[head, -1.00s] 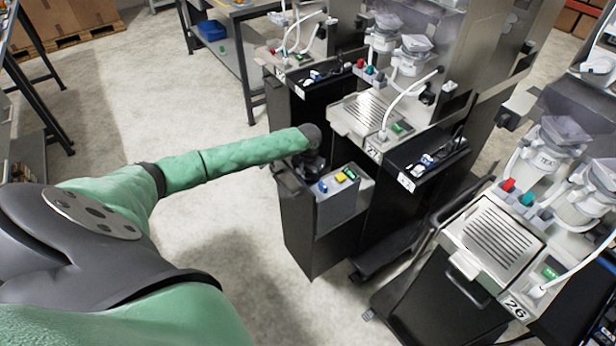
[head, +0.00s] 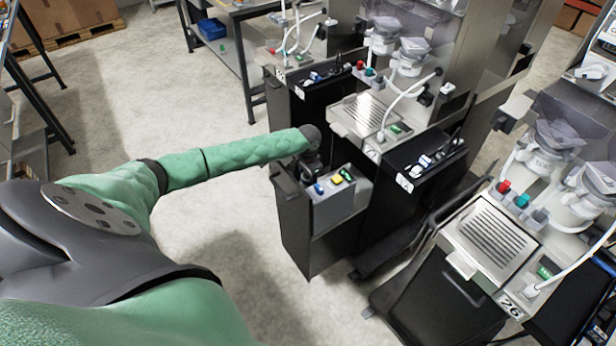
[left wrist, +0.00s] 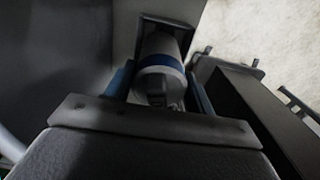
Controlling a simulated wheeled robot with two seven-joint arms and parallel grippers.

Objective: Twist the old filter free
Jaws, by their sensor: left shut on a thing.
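The filter (left wrist: 160,78) is a white cylinder with a blue band, seen in the left wrist view. Its far end sits in a dark square opening. My left gripper (left wrist: 161,88) has a blue finger on each side of the filter and is shut on it. In the head view my left arm reaches to the narrow dark cabinet, and the left gripper (head: 309,166) shows small and dark at its open top. The filter cannot be made out there. My right gripper is in neither view.
A grey box with blue, yellow and green buttons (head: 338,205) sits right beside the left gripper. Dispenser 26 (head: 490,240) stands at the right, other dispensers (head: 362,115) behind. A dark frame edge (left wrist: 250,105) runs close at the right in the wrist view. Floor (head: 215,215) left of the cabinet is clear.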

